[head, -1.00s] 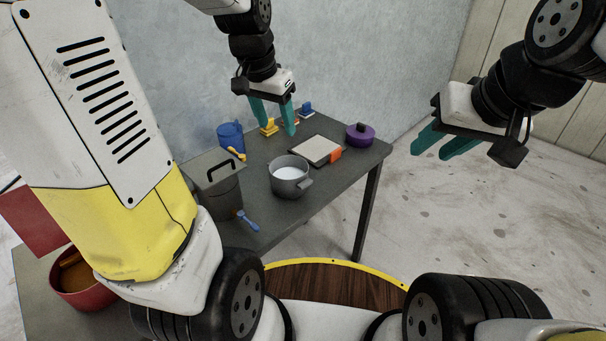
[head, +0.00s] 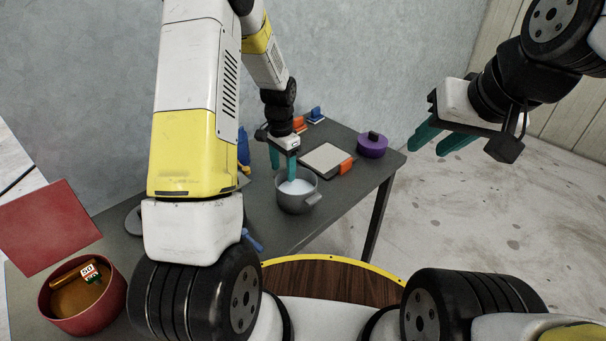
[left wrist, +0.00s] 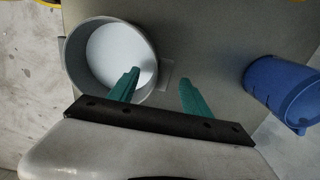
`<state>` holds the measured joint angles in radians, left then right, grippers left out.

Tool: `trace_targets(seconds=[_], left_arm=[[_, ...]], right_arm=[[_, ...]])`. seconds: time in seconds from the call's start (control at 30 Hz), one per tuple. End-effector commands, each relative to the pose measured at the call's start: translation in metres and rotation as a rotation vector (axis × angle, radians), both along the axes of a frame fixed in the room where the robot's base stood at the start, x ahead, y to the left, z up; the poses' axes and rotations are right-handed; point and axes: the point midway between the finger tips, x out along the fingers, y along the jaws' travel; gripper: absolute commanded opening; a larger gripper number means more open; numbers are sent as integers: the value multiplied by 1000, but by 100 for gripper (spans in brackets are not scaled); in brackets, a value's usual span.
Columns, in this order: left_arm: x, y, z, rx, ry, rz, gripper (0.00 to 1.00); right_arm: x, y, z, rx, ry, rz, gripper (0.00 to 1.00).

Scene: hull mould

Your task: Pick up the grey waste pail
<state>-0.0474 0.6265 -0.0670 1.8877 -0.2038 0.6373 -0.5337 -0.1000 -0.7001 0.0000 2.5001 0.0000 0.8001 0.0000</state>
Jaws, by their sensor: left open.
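A grey round pail (head: 297,203) with white inside and a side handle stands upright on the dark table. It also shows in the left wrist view (left wrist: 69,62). My left gripper (head: 283,170) is open above it, pointing down. In the left wrist view its fingers (left wrist: 157,84) straddle the pail's rim near a tab, one over the inside and one outside. I cannot tell whether they touch it. My right gripper (head: 437,142) is open and empty, off to the right over the floor.
A grey-white board with an orange part (head: 325,158) and a purple lidded pot (head: 372,146) are further right on the table (head: 345,197). A red bucket (head: 83,308) is at lower left. My left arm hides part of the table.

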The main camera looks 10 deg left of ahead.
Motion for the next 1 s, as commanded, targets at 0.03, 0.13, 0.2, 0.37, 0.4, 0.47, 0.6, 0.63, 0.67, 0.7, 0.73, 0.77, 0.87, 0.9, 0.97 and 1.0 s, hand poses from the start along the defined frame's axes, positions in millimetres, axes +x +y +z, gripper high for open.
trace_targets(seconds=[0.03,0.13,0.2,0.37,0.4,0.47,0.6,0.63,0.67,0.7,0.73,0.77,0.87,0.9,0.97,1.0], left_arm=[[-3,-1,-10,0,4,0,57],[-3,-1,-23,1,3,1,57],[-2,-1,-29,1,2,1,57],[-2,-1,-32,0,0,1,57],[-2,-1,-32,0,0,1,57],[-2,-1,-32,0,0,1,57],[-2,-1,-32,0,0,1,33],[-2,-1,-32,0,0,1,27],[-2,-1,-32,0,0,1,22],[-2,-1,-32,0,0,1,14],[-2,-1,-32,0,0,1,8],[-2,-1,-32,0,0,1,2],[-2,-1,-32,0,0,1,0],[-2,-1,-32,0,0,1,0],[-2,-1,-31,-1,-1,1,0],[-2,-1,-31,-1,-1,1,0]], right_arm=[[0,0,0,0,0,0,36],[0,0,0,0,0,0,36],[0,0,0,0,0,0,36],[0,0,0,0,0,0,36],[0,0,0,0,0,0,36],[0,0,0,0,0,0,36],[0,0,0,0,0,0,36],[0,0,0,0,0,0,36],[0,0,0,0,0,0,36],[0,0,0,0,0,0,36],[0,0,0,0,0,0,36],[0,0,0,0,0,0,36],[0,0,0,0,0,0,36],[0,0,0,0,0,0,36],[0,0,0,0,0,0,36],[0,0,0,0,0,0,36]])
